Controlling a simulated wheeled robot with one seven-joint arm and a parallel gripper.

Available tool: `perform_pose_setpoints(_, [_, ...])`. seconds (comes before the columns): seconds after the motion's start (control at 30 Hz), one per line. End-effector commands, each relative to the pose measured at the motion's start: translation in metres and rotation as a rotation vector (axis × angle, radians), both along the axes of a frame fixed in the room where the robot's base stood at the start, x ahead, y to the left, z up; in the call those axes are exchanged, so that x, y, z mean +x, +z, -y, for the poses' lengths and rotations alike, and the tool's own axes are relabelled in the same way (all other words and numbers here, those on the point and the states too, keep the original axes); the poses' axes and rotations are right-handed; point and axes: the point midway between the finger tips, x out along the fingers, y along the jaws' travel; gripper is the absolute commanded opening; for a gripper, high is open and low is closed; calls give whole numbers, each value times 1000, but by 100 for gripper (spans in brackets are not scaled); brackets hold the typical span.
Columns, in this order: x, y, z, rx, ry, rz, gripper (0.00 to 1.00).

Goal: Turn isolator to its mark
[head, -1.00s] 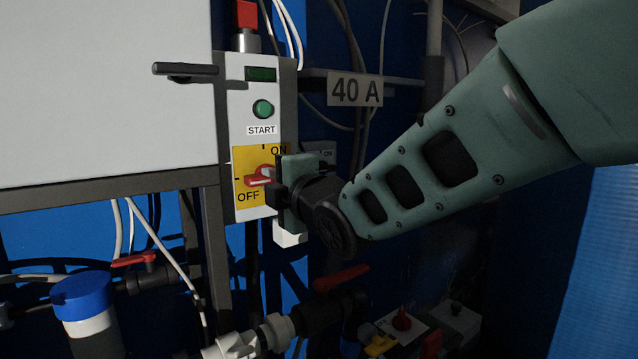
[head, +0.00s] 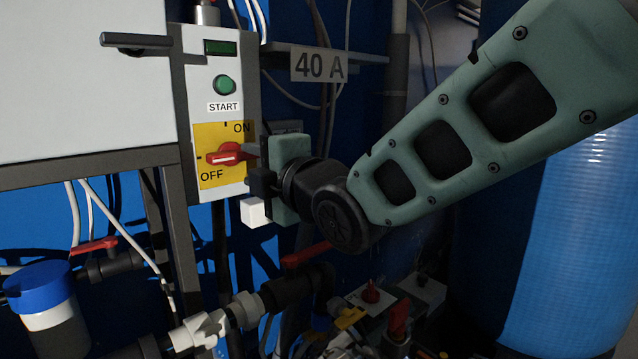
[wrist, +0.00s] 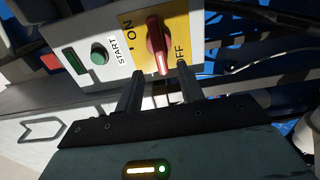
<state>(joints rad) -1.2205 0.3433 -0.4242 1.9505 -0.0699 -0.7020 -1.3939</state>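The isolator is a red rotary handle (head: 228,154) on a yellow plate (head: 211,136) marked ON at the top and OFF at the lower left. In the head view the handle lies roughly level, its white-marked end pointing left to the OFF side. My gripper (head: 262,178) is just right of it, fingers towards the panel. In the wrist view my gripper (wrist: 158,80) is open, with two dark fingers apart and nothing between their bases. The handle (wrist: 157,45) stands ahead, its near end lying between the fingertips in the picture; neither finger visibly touches it.
A green START button (head: 224,85) sits above the isolator on the panel. A 40 A sign (head: 319,66) is up right. Below are a red-handled valve (head: 305,254), pipes and a blue-capped container (head: 37,289). A white block (head: 254,212) shows below my gripper.

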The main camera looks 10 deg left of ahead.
Motion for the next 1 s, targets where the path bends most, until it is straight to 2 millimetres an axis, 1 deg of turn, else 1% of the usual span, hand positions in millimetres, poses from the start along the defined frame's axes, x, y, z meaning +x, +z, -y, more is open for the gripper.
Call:
perform_pose_setpoints(0.03, [-9,0,10,3,1,-3,38])
perform_pose_setpoints(0.1, [-20,0,22,2,2,-2,38])
perform_pose_setpoints(0.3, [-48,1,56,3,1,-2,38])
perform_pose_setpoints(0.5, [-66,0,77,0,0,-1,38])
perform_pose_setpoints(0.67, [-72,0,84,-1,1,-1,38])
perform_pose_setpoints(1.0, [-72,0,84,-1,1,0,38])
